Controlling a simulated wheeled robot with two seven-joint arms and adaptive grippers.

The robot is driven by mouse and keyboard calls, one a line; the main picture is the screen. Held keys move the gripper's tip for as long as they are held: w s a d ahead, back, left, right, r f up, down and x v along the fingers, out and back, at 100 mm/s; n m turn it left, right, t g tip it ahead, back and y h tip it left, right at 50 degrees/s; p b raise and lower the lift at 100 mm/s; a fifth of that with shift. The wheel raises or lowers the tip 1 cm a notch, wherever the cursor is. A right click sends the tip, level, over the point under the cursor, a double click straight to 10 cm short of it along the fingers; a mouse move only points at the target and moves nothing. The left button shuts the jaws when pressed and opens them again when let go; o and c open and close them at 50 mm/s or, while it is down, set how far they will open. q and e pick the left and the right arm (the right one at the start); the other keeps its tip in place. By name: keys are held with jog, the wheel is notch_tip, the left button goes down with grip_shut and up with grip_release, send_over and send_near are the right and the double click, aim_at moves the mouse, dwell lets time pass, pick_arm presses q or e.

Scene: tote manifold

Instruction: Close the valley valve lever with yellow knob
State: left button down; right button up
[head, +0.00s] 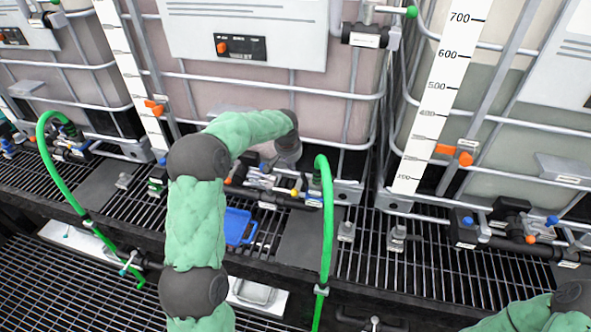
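A small yellow knob (294,192) shows among the valve fittings (268,182) at the foot of the middle tote, just left of the green hose. Its lever is too small for me to tell its angle. My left arm reaches in from the bottom, and its grey end (287,150) hangs just above these fittings, close to the yellow knob. The fingers of my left gripper are too small and mixed with the fittings to tell open from shut. I cannot tell whether it touches the lever. My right arm shows only at the bottom right corner; its gripper is out of view.
A green hose (327,225) rises right of the fittings, and another green hose (52,170) arches at the left. A blue tray (238,226) lies on the grating. Caged totes stand behind, with a white scale (428,120) at the right. More valves (505,225) stand at the right.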

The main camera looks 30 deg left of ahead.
aim_at(282, 190)
pick_arm(q)
notch_tip(282, 190, down, 8)
jog(key=s+b, duration=0.1)
jog(key=shift+s+d, duration=0.15)
jog(key=shift+s, duration=0.25)
pick_arm(e)
jog(key=shift+s+f, duration=0.35)
jog(key=shift+f, duration=0.25)
pick_arm(q)
jog(key=shift+r, duration=0.1)
